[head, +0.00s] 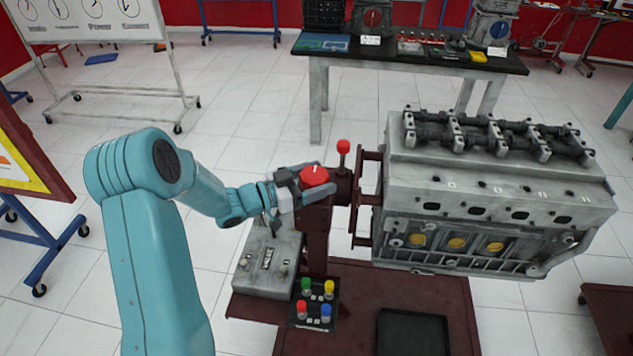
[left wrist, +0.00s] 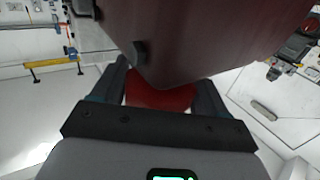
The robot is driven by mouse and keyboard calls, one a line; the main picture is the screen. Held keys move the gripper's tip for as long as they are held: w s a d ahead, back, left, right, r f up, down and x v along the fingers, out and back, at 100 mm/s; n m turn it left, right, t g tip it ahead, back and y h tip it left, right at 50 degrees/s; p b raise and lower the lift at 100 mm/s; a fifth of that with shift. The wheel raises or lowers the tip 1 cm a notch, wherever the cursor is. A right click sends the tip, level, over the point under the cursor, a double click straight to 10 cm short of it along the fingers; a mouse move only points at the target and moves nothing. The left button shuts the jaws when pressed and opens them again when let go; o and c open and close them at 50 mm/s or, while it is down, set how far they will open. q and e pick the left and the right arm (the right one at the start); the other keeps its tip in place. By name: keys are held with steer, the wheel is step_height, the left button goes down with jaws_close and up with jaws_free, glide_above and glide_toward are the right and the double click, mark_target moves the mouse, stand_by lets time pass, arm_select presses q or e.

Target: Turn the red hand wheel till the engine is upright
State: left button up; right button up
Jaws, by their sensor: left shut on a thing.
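The red hand wheel (head: 315,175) sits on the side of the dark red stand's gearbox, with a white mark on its face. My left gripper (head: 291,189) reaches it from the left and is shut on it. In the left wrist view the red wheel (left wrist: 160,95) shows between the two fingers (left wrist: 161,92), under the dark red housing (left wrist: 190,35). The grey engine (head: 490,190) hangs on the stand's bracket (head: 365,200) to the right, its camshafts on top; it looks close to upright, with a slight tilt in the picture. My right gripper is not in view.
A red-knobbed lever (head: 343,147) stands just behind the wheel. Below are a grey box (head: 268,262), a block of coloured buttons (head: 314,303) and a black tray (head: 412,333) on the stand's base. A bench (head: 400,60) stands behind; white floor lies around.

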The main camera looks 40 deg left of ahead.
arm_select(q)
steer(key=shift+r, duration=0.1)
steer(key=o, duration=1)
steer(key=shift+c, duration=0.2)
steer(key=shift+s+a, duration=0.1)
steer(key=shift+s, duration=0.05)
steer(key=b+v, duration=0.3)
steer(key=v, duration=1.3)
steer(key=shift+b, duration=0.3)
